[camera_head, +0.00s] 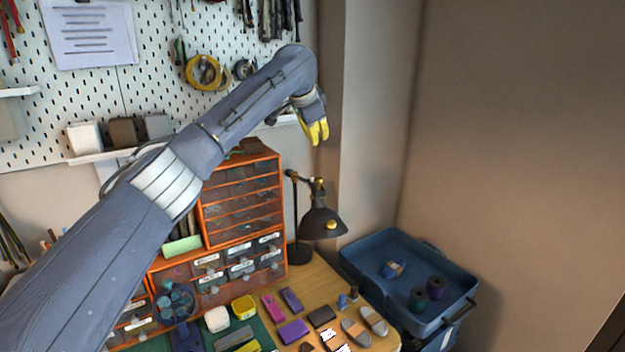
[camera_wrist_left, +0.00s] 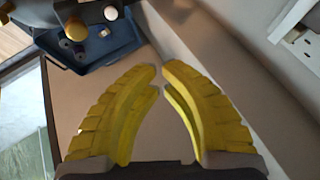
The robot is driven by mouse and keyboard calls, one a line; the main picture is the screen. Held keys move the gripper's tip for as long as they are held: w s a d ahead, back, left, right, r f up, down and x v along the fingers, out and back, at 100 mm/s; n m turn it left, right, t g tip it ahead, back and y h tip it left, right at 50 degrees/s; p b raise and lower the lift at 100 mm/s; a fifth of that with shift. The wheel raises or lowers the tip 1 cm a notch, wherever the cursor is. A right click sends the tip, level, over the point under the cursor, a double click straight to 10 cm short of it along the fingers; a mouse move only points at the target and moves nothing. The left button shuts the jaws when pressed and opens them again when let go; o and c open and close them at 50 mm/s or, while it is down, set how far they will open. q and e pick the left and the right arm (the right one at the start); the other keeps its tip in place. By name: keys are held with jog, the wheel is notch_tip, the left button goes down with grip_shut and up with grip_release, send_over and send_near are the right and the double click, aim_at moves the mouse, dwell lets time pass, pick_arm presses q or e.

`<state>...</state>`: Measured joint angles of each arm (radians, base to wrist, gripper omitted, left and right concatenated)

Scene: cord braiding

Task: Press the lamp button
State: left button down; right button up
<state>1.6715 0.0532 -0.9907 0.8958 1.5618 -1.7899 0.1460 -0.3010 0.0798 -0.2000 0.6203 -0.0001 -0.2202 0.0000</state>
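The desk lamp (camera_head: 322,222) is black and stands at the right end of the bench, behind the small parts. A round yellow knob, which may be its button (camera_head: 331,225), shows on the lamp head. My left gripper (camera_head: 317,132) has yellow fingers and hangs in the air above the lamp, clear of it. In the left wrist view its fingertips (camera_wrist_left: 160,72) nearly meet, with nothing between them. Dark parts, probably of the lamp (camera_wrist_left: 75,12), show at the top left of that view. My right gripper is in neither view.
An orange drawer cabinet (camera_head: 243,205) stands left of the lamp. A blue bin (camera_head: 365,250) with several spools sits to the right. Several small coloured items lie on the bench in front. A pegboard (camera_head: 150,75) with tools covers the back wall.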

pick_arm(q)
jog(key=shift+f, duration=4.15)
jog(key=shift+f, duration=0.25)
jog(key=shift+f, duration=0.25)
jog(key=shift+f, duration=0.4)
jog(key=shift+r, duration=0.85)
jog(key=shift+r, duration=0.1)
jog(key=shift+r, duration=2.4)
